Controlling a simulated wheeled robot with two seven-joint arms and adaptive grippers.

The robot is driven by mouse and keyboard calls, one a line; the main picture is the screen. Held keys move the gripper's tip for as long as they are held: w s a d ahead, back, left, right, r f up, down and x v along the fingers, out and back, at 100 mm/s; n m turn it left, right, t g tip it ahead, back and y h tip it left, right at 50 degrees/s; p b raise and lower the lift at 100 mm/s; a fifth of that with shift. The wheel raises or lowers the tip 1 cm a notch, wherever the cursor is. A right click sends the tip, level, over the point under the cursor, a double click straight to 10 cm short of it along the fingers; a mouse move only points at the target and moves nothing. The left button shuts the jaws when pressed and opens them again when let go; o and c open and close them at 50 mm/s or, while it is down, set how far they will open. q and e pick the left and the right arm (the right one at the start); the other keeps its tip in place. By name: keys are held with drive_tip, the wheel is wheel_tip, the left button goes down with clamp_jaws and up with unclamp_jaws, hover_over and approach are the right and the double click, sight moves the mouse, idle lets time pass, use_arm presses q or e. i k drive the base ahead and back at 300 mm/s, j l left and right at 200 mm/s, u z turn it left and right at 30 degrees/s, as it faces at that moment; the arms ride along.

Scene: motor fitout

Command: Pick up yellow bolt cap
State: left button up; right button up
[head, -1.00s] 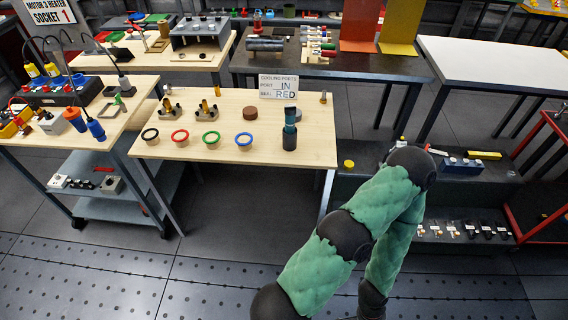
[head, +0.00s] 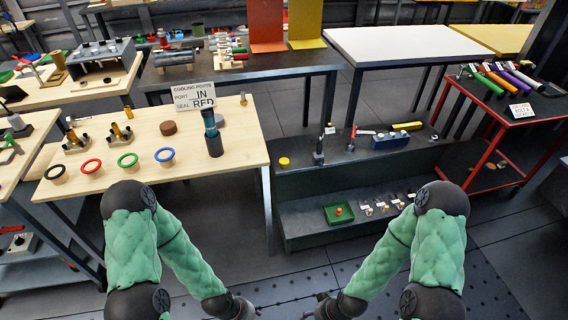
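A small round yellow cap (head: 284,162), which looks like the yellow bolt cap, sits on the left end of the upper step of the dark stepped bench (head: 300,186). My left gripper (head: 248,309) is at the bottom edge of the head view, well below and in front of the cap, mostly dark and small. My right gripper (head: 312,307) is also at the bottom edge, to the right of the left one. Both are apart from the bench and its objects. Whether their fingers are open or shut does not show clearly.
A wooden table (head: 215,172) with coloured rings and a dark bottle-like part (head: 212,135) stands left of the bench. A blue block (head: 389,142) and yellow bar (head: 407,126) lie farther right. The lower step holds a green tray (head: 327,215). A red-framed cart (head: 489,150) stands right.

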sight(284, 162)
drive_tip(key=u, duration=0.95)
drive_tip(key=i+l+u, duration=0.1)
drive_tip(key=l+u, duration=0.65)
drive_tip(key=l, duration=0.2)
drive_tip(key=l+u, duration=0.4)
drive_tip(key=k+l+u, duration=0.15)
drive_tip(key=l+u, duration=0.2)
drive_tip(key=l, duration=0.2)
drive_tip(key=k+l, duration=0.1)
drive_tip(key=l, duration=0.3)
drive_tip(key=k+l, duration=0.15)
drive_tip(key=l, duration=0.25)
drive_tip(key=k+l+u, duration=0.1)
drive_tip(key=l, duration=0.3)
